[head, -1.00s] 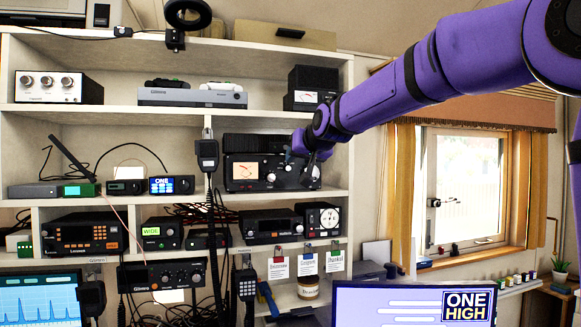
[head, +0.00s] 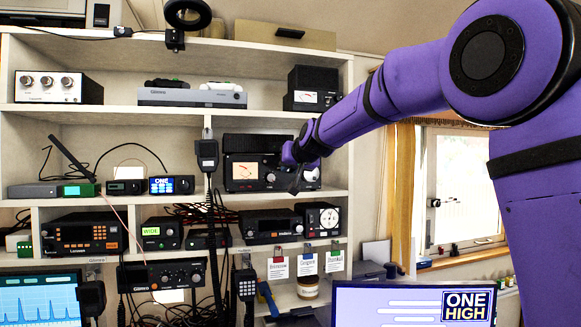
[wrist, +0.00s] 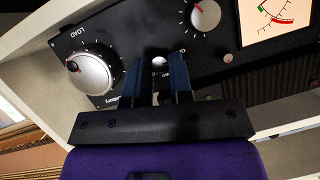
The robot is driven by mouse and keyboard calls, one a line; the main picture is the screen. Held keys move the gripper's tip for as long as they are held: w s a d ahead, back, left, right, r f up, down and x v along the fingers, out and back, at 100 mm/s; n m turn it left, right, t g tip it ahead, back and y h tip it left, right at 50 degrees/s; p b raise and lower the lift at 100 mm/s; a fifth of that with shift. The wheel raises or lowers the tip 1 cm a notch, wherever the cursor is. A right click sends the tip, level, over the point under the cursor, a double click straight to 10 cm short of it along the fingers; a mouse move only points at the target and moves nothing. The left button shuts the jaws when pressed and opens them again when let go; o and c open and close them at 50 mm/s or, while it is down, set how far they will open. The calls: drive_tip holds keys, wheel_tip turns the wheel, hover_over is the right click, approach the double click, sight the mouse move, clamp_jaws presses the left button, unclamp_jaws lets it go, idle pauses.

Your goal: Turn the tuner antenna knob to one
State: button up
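The tuner is a black box with a lit meter (head: 245,171) on the middle shelf in the head view. In the wrist view its panel (wrist: 130,28) appears turned over, with a large silver knob (wrist: 88,72) marked LOAD at left, another silver knob (wrist: 205,15) at top and the meter (wrist: 277,18) at top right. A small pale knob (wrist: 160,63) shows between my fingertips; I take it for the antenna knob. Its pointer and position labels are hidden or unreadable. My gripper (wrist: 157,70) has its fingers apart, one on each side of this knob, with no clear contact. In the head view my gripper (head: 296,180) covers part of the tuner's front.
A handheld microphone (head: 207,155) hangs from the shelf left of the tuner. Other radios (head: 272,226) fill the shelf below. A monitor (head: 400,305) reading "ONE HIGH" stands at front right. The shelf's side upright (head: 343,185) is close to the tuner's right.

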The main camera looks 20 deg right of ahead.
clamp_jaws()
drive_tip(key=shift+d+m+y, duration=0.2)
drive_tip(key=shift+m+y, duration=0.1)
drive_tip(key=shift+m, duration=0.1)
drive_tip(key=shift+d+f+m+t+y, duration=0.1)
drive_tip(key=shift+m+t+y, duration=0.2)
drive_tip(key=shift+m+y, duration=0.75)
drive_tip(key=shift+f+m+t+y, duration=0.1)
drive_tip(key=shift+m+t+y, duration=0.35)
drive_tip(key=shift+m, duration=1.1)
drive_tip(key=o, duration=0.6)
unclamp_jaws()
